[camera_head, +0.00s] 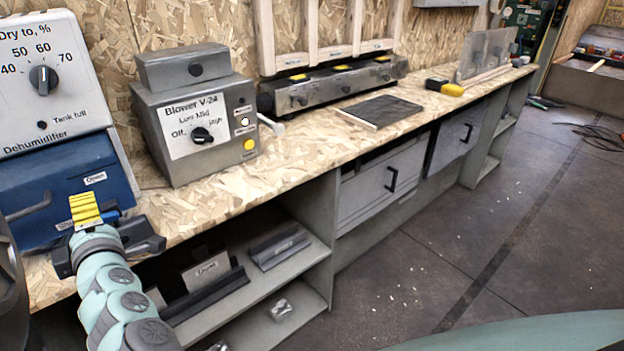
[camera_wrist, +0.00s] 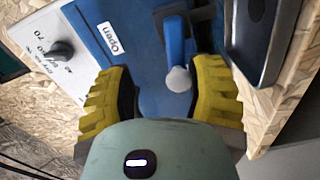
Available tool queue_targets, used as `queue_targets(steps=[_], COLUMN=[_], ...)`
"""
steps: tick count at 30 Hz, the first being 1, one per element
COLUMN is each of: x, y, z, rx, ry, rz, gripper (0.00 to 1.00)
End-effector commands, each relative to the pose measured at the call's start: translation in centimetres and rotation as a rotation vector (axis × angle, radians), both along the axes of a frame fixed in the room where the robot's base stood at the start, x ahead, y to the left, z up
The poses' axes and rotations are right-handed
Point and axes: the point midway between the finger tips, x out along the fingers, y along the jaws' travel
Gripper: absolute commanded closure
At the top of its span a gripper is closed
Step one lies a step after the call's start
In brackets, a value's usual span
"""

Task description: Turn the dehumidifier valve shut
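The dehumidifier (camera_head: 50,85) stands at the left of the bench, with a white dial panel above a blue lower body (camera_head: 110,190). In the wrist view the valve is a blue lever (camera_wrist: 176,42) with a pale grey rounded end (camera_wrist: 178,79). A white "Open" label (camera_wrist: 110,38) is beside it. My gripper (camera_wrist: 163,78) is open, its yellow fingers on either side of the lever's end with gaps visible. In the head view my gripper (camera_head: 87,210) is in front of the blue body and hides most of the lever.
A grey blower box (camera_head: 195,130) with a knob stands right of the dehumidifier. Farther along the bench (camera_head: 300,140) are a metal unit (camera_head: 335,85) and a dark flat panel (camera_head: 380,110). Shelves below hold dark parts. The floor (camera_head: 500,230) at right is mostly clear.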

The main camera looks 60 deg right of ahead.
Motion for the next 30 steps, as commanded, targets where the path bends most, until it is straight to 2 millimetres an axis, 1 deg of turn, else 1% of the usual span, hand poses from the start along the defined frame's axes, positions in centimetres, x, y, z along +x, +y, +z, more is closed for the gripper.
queue_targets(steps=[1, 3, 9, 16, 21, 30], x=[0.0, 0.0, 0.0, -0.1, -0.1, -0.1], y=[0.0, -0.1, -0.1, -0.2, -0.2, -0.2], z=[0.9, 1.9, 4.4, 6.8, 7.5, 7.6], rx=[-0.003, -0.005, -0.004, 0.0, 0.0, 0.003], ry=[-0.006, -0.009, -0.009, -0.009, -0.003, 0.0], rz=[0.001, -0.001, -0.002, -0.003, -0.004, -0.005], gripper=[0.48, 0.48, 0.48, 0.48, 0.48, 0.48])
